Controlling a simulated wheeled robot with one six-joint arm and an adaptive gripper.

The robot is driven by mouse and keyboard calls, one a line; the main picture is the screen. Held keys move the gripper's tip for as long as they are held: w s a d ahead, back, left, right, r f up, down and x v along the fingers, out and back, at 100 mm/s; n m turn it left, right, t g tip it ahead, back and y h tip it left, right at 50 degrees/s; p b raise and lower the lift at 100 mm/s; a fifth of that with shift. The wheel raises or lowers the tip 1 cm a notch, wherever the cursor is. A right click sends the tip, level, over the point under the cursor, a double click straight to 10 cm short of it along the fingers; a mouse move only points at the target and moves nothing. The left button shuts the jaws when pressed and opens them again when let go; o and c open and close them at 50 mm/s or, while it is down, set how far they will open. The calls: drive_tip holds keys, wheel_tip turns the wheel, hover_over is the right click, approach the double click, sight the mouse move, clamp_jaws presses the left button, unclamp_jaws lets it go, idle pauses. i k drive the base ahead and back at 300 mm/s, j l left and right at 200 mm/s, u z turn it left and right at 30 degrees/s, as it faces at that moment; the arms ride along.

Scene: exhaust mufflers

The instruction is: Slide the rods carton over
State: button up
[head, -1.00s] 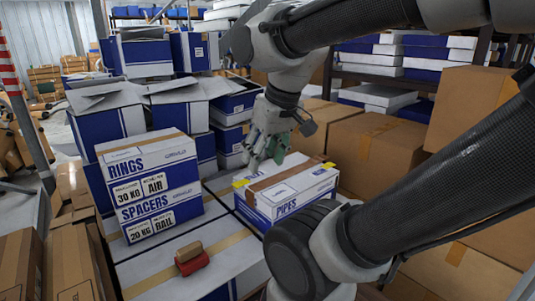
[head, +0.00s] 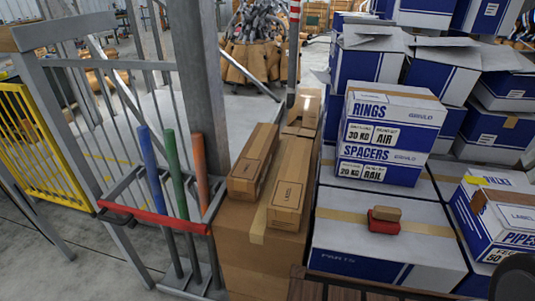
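No label in view clearly reads "rods". Two long, narrow brown cartons lie side by side on a larger brown box; the left carton (head: 252,162) and the right carton (head: 291,188) have print too small to read. A white-and-blue rings carton (head: 391,115) sits on a spacers carton (head: 380,167). A pipes carton (head: 495,222) stands at the right, cut by the frame edge. My gripper is out of view; only a dark rounded part of my arm shows at the lower right corner.
A red block with a brown block on it (head: 384,220) lies on a large white-and-blue box (head: 380,258). A rack (head: 150,213) with blue, green and orange poles and a grey post (head: 198,80) stand at the left. A yellow barrier (head: 35,140) is beyond.

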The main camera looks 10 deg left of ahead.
sight(245, 182)
drive_tip(key=j+u, duration=0.1)
drive_tip(key=j, duration=0.35)
drive_tip(key=i+j+u, duration=0.1)
drive_tip(key=j, duration=0.35)
drive_tip(key=i+j+u, duration=0.1)
drive_tip(key=j, duration=0.35)
drive_tip(key=i+j+u, duration=0.15)
drive_tip(key=j, duration=0.3)
drive_tip(key=i+j+u, duration=0.1)
drive_tip(key=j, duration=0.35)
